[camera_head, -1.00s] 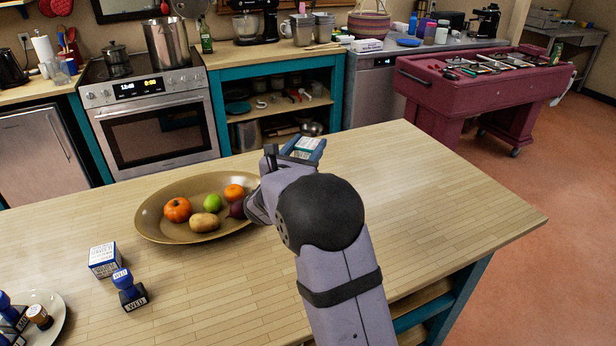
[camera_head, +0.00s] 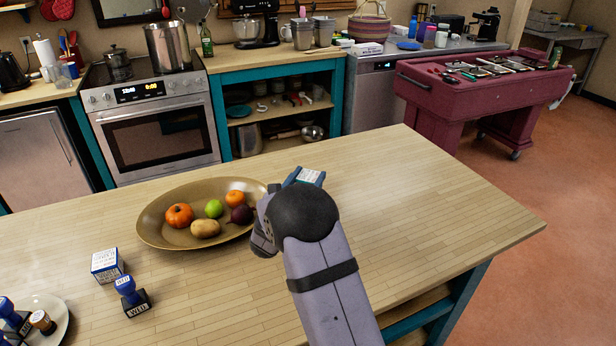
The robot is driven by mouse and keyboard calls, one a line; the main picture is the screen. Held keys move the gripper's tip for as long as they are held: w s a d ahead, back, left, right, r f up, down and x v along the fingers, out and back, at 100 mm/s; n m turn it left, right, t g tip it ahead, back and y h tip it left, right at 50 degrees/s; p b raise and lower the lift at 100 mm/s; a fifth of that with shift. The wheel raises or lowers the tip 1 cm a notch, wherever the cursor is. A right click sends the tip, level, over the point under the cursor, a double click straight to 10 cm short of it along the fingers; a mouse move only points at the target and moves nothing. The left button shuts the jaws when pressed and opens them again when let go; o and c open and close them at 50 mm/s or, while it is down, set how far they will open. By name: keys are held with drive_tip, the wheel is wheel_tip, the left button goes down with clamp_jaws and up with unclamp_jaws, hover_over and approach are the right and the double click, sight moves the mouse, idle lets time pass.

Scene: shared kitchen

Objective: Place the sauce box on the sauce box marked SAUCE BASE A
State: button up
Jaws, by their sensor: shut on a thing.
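My gripper (camera_head: 293,178) is beyond the dark round joint of my arm, over the wooden table to the right of the fruit bowl. It is shut on a sauce box (camera_head: 312,176) with a pale printed top and blue edges; the arm hides most of this box and the fingers. Another sauce box (camera_head: 106,266), white and blue with printed text, stands on the table at the left, well away from my gripper. Its print is too small to read, so I cannot tell whether it says SAUCE BASE A.
A blue-handled stamp (camera_head: 131,297) marked WED stands close beside the left box. More stamps stand on or by a white plate (camera_head: 58,310) at the lower left. A brass bowl (camera_head: 160,228) of fruit lies between that box and my arm. The table's right side is clear.

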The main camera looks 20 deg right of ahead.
drive_tip(key=shift+f, duration=0.15)
drive_tip(key=o, duration=1.1)
drive_tip(key=shift+o, duration=0.2)
drive_tip(key=shift+a+r, duration=0.1)
drive_tip(key=shift+r, duration=0.1)
drive_tip(key=b+v, duration=0.2)
drive_tip(key=v, duration=1)
drive_tip(key=shift+b, duration=0.4)
